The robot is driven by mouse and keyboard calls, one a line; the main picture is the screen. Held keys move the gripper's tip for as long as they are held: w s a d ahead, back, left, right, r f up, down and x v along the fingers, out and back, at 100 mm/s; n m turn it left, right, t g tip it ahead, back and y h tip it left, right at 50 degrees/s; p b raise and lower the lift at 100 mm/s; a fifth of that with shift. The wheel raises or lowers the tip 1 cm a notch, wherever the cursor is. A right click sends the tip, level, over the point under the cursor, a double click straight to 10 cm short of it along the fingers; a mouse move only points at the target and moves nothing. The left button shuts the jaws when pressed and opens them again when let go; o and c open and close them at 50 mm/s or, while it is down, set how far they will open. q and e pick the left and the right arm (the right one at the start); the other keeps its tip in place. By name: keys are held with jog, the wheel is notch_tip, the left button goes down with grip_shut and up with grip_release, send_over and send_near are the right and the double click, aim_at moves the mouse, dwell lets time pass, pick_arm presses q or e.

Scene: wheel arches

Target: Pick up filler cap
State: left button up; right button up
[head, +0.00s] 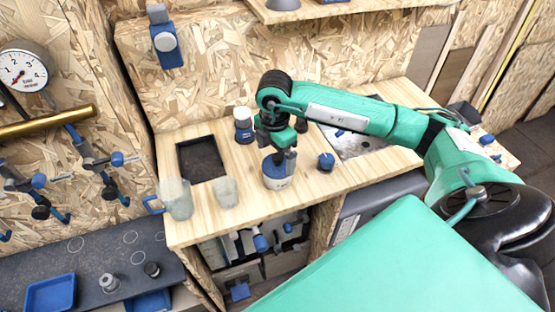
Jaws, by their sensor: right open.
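My right gripper (283,162) points down over a round white tub with a blue top (277,180) on the wooden worktop. The gripper is open, and its fingers overlap the blue top in the picture; I cannot tell whether they touch it. A small dark blue cap-like piece (326,162) lies on the worktop just right of the tub, apart from the gripper. I cannot tell for sure which of these is the filler cap. My left gripper is out of view.
A clear jug (177,200) and a clear cup (225,191) stand left of the tub on the worktop (205,225). A dark square recess (200,160) lies behind them. A white and blue bottle (243,127) stands behind the gripper. Tools hang on the left wall.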

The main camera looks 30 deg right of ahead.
aim_at(273, 165)
notch_tip(273, 165, down, 2)
jog(key=shift+f, duration=0.4)
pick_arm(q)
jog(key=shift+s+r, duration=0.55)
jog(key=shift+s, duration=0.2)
pick_arm(e)
jog(key=c, duration=1)
